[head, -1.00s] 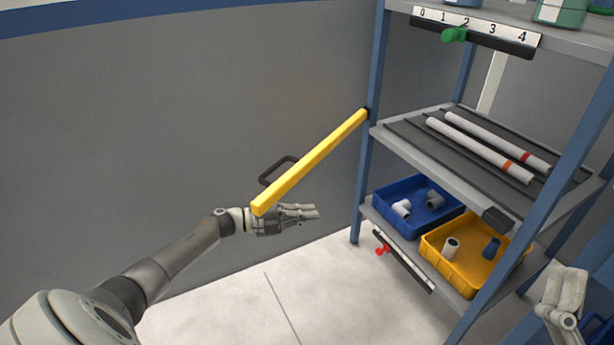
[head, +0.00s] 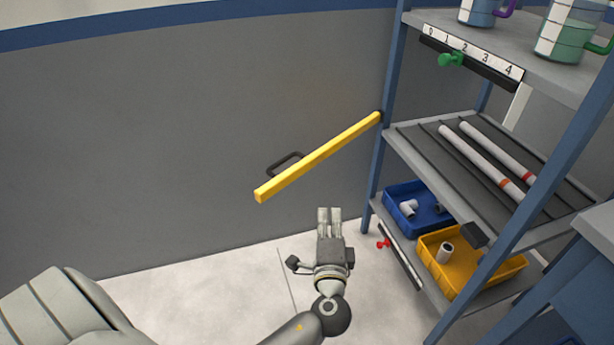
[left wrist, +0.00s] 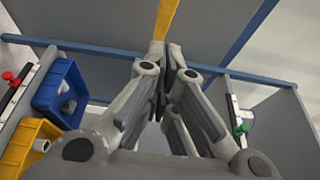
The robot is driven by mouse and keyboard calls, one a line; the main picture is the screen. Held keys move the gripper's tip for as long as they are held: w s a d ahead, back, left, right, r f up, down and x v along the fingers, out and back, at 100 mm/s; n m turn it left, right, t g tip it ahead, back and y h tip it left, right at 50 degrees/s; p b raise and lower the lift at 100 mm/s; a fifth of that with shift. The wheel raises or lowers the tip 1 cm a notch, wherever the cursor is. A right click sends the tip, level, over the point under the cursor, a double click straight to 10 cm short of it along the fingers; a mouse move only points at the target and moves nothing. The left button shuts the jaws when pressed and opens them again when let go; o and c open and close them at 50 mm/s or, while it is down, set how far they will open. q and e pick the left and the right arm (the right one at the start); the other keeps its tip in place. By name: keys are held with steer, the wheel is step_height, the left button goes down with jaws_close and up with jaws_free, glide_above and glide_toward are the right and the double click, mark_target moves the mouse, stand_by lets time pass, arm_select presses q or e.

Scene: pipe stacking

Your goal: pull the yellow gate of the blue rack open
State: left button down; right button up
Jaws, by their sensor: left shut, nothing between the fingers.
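The yellow gate (head: 318,158) is a long bar joined at its right end to the left post of the blue rack (head: 374,165). It stands swung out from the rack, reaching left over open floor. A dark handle (head: 285,163) sits on its far side. My left gripper (head: 329,210) is below and in front of the gate, apart from it, shut and empty. In the left wrist view its fingers (left wrist: 168,50) are together, with part of the yellow gate (left wrist: 165,18) beyond them. My right gripper is not in view.
The rack's middle shelf (head: 410,150) holds white pipes (head: 480,160). Below are a blue bin (head: 398,190) and a yellow bin (head: 470,285) with fittings. Jugs (head: 560,38) stand on top. A grey wall (head: 150,150) is behind; the floor left of the rack is clear.

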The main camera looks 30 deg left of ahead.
mark_target(282, 163)
arm_select(q)
steer(key=shift+n+g+y, duration=0.3)
steer(key=shift+n+y, duration=0.2)
steer(key=shift+w+a+r+b, duration=0.15)
steer(key=shift+w+a+b, duration=0.1)
steer(key=shift+w+a, duration=1.25)
steer(key=shift+w+a+r+b, duration=0.2)
steer(key=shift+w+a, duration=0.85)
steer(key=shift+a, duration=0.8)
steer(key=shift+w+a+r+b, duration=0.15)
steer(key=shift+w+a+b, duration=0.1)
steer(key=shift+w+a, duration=1.25)
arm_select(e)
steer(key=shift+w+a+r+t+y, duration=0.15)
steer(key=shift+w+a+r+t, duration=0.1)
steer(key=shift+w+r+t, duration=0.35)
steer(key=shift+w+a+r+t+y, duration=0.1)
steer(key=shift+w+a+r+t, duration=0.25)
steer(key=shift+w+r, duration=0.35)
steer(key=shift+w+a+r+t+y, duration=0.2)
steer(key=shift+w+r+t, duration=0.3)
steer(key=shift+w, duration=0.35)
arm_select(q)
steer(key=shift+s+a, duration=0.2)
steer(key=shift+s, duration=0.05)
